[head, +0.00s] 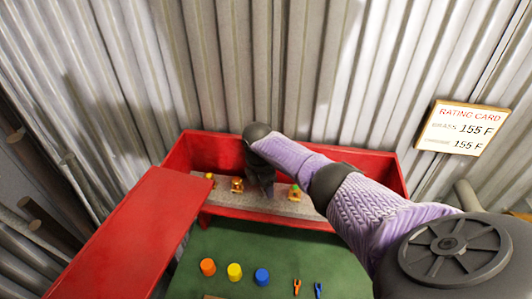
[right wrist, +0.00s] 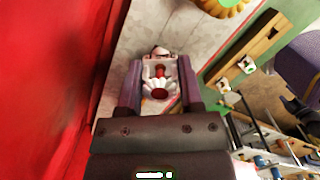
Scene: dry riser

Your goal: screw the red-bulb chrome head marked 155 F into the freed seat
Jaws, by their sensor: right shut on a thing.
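My right gripper (head: 262,182) points down into the red cabinet (head: 218,150), over its grey shelf. In the right wrist view the right gripper (right wrist: 158,88) is shut on a chrome head (right wrist: 158,90) with a red bulb. The head lies between the fingers, close over the grey surface; I cannot tell whether it touches a seat. No marking on it is readable. Brass-coloured heads stand on the shelf: one at the left (head: 210,177), one beside it (head: 237,185), and one with a green top (head: 295,192) at the right. The freed seat is not visible, and my left gripper is out of view.
Orange (head: 208,267), yellow (head: 234,272) and blue (head: 262,277) caps stand on the green mat (head: 325,258), with two small forked tools (head: 318,289).

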